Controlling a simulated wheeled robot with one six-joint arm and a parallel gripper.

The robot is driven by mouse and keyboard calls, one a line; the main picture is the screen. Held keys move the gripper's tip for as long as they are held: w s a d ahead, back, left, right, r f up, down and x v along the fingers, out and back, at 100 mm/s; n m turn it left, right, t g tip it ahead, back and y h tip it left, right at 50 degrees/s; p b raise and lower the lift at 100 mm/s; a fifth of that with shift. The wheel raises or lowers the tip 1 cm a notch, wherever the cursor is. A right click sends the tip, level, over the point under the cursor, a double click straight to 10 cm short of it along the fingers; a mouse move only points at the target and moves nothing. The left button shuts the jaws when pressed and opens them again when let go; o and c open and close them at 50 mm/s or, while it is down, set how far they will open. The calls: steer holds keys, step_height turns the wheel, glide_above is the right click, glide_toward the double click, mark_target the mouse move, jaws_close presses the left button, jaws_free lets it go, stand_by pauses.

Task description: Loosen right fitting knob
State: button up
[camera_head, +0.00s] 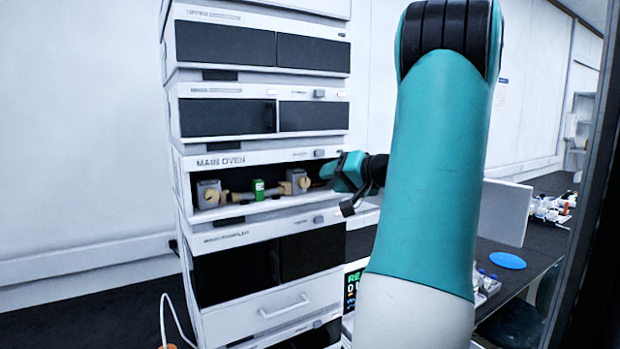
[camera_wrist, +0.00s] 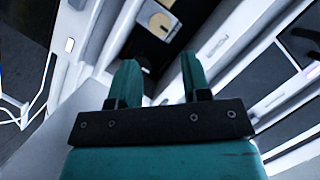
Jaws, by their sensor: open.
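The right fitting knob (camera_head: 304,183) is beige and sits at the right grey block inside the open main oven (camera_head: 262,157). In the wrist view, a beige round part on a grey block (camera_wrist: 158,20) shows beyond the fingertips; it looks like this knob. A beige column with a green label (camera_head: 258,190) lies between the right block and the left fitting knob (camera_head: 211,195). My gripper (camera_head: 327,171) is at the oven's right opening, just right of the right knob. In the wrist view my gripper (camera_wrist: 158,63) has its fingers apart with nothing between them.
The oven shelf and walls close in around the fittings. Other instrument modules are stacked above and below. A dark bench (camera_head: 515,262) with a blue disc (camera_head: 507,260) and small items stands at right. A white cable (camera_head: 170,315) hangs at lower left.

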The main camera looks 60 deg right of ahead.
mark_target(306, 182)
steer(key=p+x, duration=0.2)
steer(key=x, duration=0.4)
steer(key=shift+w+d, duration=0.1)
steer(key=shift+w, duration=0.3)
steer(key=shift+x, duration=0.75)
steer(key=shift+f, duration=0.1)
steer(key=shift+c, duration=0.4)
steer(key=c, duration=0.6)
